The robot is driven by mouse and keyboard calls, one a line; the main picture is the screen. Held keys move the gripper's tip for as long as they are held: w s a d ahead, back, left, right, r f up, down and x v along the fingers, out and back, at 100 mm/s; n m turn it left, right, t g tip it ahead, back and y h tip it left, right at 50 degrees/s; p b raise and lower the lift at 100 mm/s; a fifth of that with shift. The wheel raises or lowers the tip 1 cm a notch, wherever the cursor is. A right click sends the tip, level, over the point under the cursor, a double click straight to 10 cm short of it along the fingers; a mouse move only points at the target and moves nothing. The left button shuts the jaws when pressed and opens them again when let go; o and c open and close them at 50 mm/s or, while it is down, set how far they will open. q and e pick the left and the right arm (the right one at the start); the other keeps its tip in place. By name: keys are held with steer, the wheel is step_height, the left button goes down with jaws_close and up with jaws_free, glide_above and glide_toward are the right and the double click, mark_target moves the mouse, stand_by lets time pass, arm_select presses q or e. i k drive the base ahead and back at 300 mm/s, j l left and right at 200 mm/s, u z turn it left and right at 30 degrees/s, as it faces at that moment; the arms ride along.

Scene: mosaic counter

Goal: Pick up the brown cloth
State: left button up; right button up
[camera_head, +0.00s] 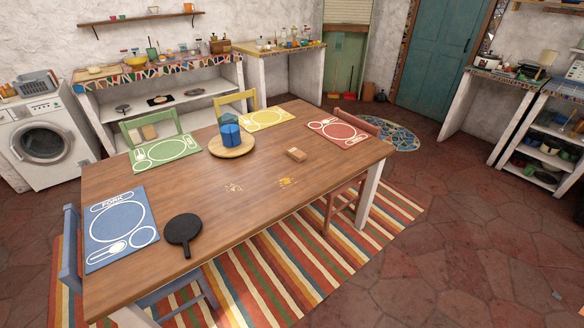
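A small brown folded-looking item (297,154) lies on the wooden table (215,195), right of the middle. It may be the brown cloth, but it is too small to tell cloth from a block. A tan and brown item (149,132) also shows at the green chair behind the table; I cannot tell what it is. Neither of my grippers is in view.
A round wooden board (216,150) bearing blue cups (230,129) stands left of the brown item. Blue (118,228), green (165,152), yellow (265,118) and red (338,132) placemats lie near the edges. A black pan-like item (183,230) lies in front. Chairs surround the table.

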mark_target(297, 155)
steer(key=i+l+u, duration=0.7)
steer(key=l, duration=0.4)
steer(key=i+l+u, duration=0.25)
steer(key=l, duration=0.2)
